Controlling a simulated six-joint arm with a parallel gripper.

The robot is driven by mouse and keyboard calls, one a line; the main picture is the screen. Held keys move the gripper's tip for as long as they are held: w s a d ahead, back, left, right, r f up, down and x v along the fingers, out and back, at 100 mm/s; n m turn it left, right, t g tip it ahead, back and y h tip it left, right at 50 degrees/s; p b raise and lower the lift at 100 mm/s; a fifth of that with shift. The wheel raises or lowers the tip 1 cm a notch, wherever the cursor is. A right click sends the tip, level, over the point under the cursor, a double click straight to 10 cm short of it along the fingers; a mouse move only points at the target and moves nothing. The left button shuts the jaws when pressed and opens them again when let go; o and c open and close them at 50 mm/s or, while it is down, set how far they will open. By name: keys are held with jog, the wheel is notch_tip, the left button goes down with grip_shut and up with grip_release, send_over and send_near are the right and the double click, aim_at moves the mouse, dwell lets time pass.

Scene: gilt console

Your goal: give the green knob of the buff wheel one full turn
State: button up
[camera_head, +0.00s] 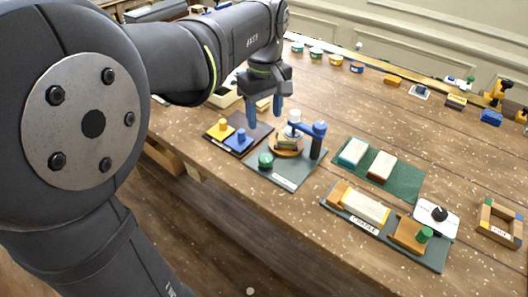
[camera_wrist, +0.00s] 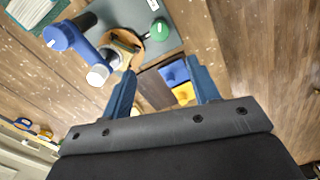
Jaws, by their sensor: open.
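The green knob (camera_head: 265,160) stands on a grey plate (camera_head: 288,181), in front-left of a round tan wheel (camera_head: 286,148), which I take for the buff wheel. A blue post with an arm and a white-topped piece stands over the wheel and partly hides it. In the wrist view the green knob (camera_wrist: 160,28) is at the top centre, beside the tan wheel (camera_wrist: 128,60). My gripper (camera_head: 265,112) is open and empty, above and behind the knob, apart from it. In the wrist view both blue fingers of my gripper (camera_wrist: 162,82) show nothing between them at the tips.
A dark tray (camera_head: 213,143) with yellow and blue knobbed blocks lies left of the plate. The blue post (camera_head: 316,140) stands close right of the wheel. A green mat (camera_head: 400,183) with two blocks and a cradle board (camera_head: 375,228) with another green knob lie farther right.

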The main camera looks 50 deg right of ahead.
aim_at(265, 157)
notch_tip(265, 157, down, 14)
jog(key=shift+r, duration=0.15)
jog(key=shift+c, duration=0.2)
jog(key=c, duration=0.9)
